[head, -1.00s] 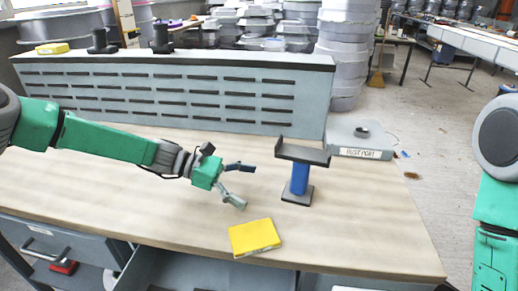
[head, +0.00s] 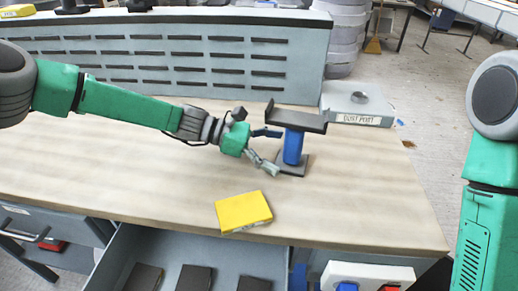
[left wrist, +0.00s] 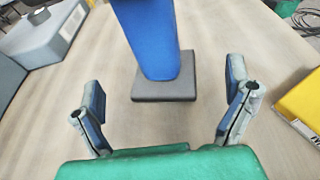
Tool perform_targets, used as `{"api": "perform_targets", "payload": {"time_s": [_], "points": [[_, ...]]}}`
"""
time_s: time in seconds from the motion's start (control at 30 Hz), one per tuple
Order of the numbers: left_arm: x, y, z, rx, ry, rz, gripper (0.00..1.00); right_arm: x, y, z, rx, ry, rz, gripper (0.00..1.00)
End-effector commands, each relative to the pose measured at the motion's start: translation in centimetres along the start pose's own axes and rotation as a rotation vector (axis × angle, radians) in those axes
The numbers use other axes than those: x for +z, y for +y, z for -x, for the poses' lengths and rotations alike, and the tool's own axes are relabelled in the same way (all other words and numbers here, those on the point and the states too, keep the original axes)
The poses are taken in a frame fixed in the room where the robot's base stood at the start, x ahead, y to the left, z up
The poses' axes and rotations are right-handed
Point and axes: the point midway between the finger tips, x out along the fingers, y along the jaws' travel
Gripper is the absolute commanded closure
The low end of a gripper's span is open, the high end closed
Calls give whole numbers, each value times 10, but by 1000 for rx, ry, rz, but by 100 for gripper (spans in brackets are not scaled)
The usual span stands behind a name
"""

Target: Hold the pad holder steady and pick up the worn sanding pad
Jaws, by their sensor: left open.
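The pad holder (head: 293,148) stands upright on the workbench, with a blue post, a dark square foot and a dark wide top. My left gripper (head: 273,151) is open just left of the post, its fingers pointing at it. In the left wrist view, the blue post (left wrist: 150,35) and its foot (left wrist: 165,83) stand ahead between the two spread fingers, without visible contact. I cannot make out a separate worn pad on the holder's top. Several dark flat pads (head: 196,278) lie in the open drawer (head: 228,252). My right gripper is out of view.
A yellow block (head: 244,211) lies near the bench's front edge. A slotted grey panel (head: 180,55) bounds the back. A white box with blue and red parts (head: 368,275) is at the lower right.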

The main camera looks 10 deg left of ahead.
Motion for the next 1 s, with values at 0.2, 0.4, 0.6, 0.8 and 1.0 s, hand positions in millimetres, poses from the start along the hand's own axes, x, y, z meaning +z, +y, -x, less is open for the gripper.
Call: {"api": "perform_targets", "payload": {"time_s": [0.2, 0.4, 0.6, 0.8, 1.0], "points": [[0, 0, -16, -2, 0, -2, 4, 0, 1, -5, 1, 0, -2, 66], [-1, 0, -13, 0, -5, -1, 4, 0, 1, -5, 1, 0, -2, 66], [-1, 0, -13, 0, -6, 0, 26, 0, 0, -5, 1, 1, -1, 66], [0, 0, -16, -2, -2, -1, 79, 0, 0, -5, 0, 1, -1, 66], [0, 0, -18, -2, 0, -1, 79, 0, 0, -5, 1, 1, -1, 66]]}}
